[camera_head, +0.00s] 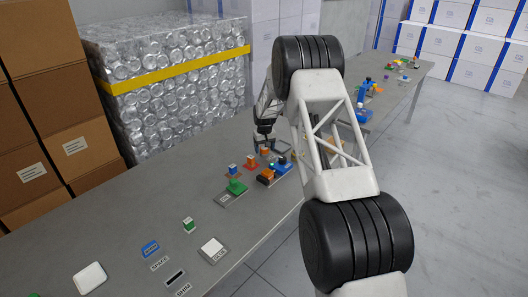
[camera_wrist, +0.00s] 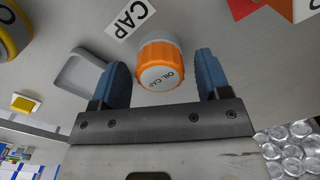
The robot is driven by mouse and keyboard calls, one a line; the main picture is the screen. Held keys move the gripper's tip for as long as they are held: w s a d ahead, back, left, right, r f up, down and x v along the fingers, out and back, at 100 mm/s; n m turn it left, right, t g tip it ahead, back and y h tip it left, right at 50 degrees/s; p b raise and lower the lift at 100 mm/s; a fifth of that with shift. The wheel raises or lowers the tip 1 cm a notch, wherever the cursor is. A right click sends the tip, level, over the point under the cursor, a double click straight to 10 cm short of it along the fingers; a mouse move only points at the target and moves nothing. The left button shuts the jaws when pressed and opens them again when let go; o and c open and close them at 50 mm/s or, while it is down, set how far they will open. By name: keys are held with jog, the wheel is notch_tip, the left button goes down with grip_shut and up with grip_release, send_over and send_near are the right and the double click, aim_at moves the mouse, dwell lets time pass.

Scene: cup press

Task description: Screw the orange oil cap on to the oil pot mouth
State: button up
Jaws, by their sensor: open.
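The orange oil cap (camera_wrist: 160,68), ribbed and lettered OIL CAP on its top, is between my gripper's two blue fingers in the wrist view. A pale grey round part (camera_wrist: 158,40) shows just beyond its orange rim; I cannot tell what it belongs to. My gripper (camera_wrist: 160,78) is open, with a visible gap between the cap and each finger. In the head view, my gripper (camera_head: 267,142) is low over the table, and a small orange piece (camera_head: 264,152) shows right below it. I cannot make out the oil pot mouth for sure.
A white CAP label (camera_wrist: 131,18) lies on the grey table by the cap.

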jog(key=c, duration=1)
jog(key=shift+r, duration=0.8)
dwell(0.6)
jog(key=shift+r, duration=0.9)
jog(key=shift+r, duration=0.75)
notch_tip(320, 180, up, 3)
jog(key=shift+r, duration=0.15)
jog(key=s+d+r, duration=0.1)
jog(key=d, duration=0.7)
jog(key=s+d+r, duration=0.2)
jog(key=d, duration=0.6)
jog(key=shift+r, duration=0.3)
jog(key=shift+s, duration=0.1)
